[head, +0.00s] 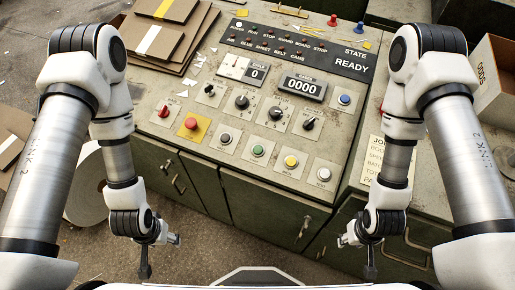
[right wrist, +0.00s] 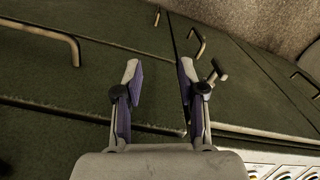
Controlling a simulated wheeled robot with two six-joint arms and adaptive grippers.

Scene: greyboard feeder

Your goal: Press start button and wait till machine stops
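The control panel (head: 150,112) lies in front of me in the head view, with a row of push buttons along its near edge. A green button (head: 258,151) sits between a grey button (head: 225,139) and a yellow button (head: 291,161); its label is too small to read. The state display (head: 352,62) reads READY, and the counter (head: 303,86) shows 0000. My left gripper (head: 160,256) is open and empty, low in front of the cabinet. My right gripper (head: 356,256) is open and empty, also below the panel edge; its spread fingers show in the right wrist view (right wrist: 160,78).
A red mushroom button (head: 191,123) on a yellow plate sits at the panel's left. Several dark knobs and a blue button (head: 345,99) lie behind the row. Board stacks (head: 170,30) lie at the back left. Cabinet doors with handles (head: 303,229) are below.

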